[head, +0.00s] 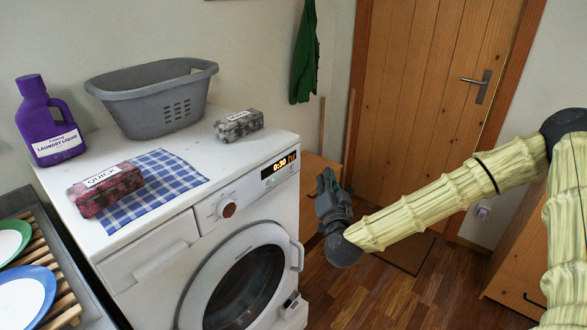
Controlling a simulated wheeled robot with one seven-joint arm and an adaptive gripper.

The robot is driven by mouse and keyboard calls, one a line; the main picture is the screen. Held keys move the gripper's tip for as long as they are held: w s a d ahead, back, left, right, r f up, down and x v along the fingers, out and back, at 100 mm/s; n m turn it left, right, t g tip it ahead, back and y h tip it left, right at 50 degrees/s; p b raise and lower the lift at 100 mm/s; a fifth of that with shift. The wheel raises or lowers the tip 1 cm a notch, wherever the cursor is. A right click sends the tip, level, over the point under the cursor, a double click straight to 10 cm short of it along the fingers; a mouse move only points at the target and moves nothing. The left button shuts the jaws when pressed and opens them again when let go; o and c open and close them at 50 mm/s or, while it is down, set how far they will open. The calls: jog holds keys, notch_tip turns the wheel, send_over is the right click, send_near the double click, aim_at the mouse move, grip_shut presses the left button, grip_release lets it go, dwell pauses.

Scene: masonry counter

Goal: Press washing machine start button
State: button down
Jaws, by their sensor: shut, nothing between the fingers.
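The white washing machine (265,205) stands left of centre, its front facing right and toward me. Its control panel carries a round knob (227,208) and a lit display (279,166) reading about 0:30. I cannot make out a separate start button at this size. The round door (245,290) below looks closed. My gripper (326,183) is shut and empty, in the air to the right of the machine's front, apart from the panel.
On the machine's top are a purple laundry liquid bottle (50,125), a grey basket (150,100), a box labelled QUICK (105,190), another labelled box (238,125) and a checked cloth (160,180). Plates on a rack (62,283) are at left. A wooden door (430,80) stands behind; wooden floor is right.

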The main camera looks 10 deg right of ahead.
aim_at(293, 167)
jog(key=w+a, duration=0.4)
jog(key=w, duration=0.1)
jog(key=shift+w+a+b, duration=0.25)
jog(key=shift+w+b, duration=0.1)
jog(key=shift+b, duration=0.1)
jog(key=shift+w+a, duration=0.1)
dwell(1.3)
jog(key=shift+w+a, duration=0.15)
jog(key=shift+w, duration=0.1)
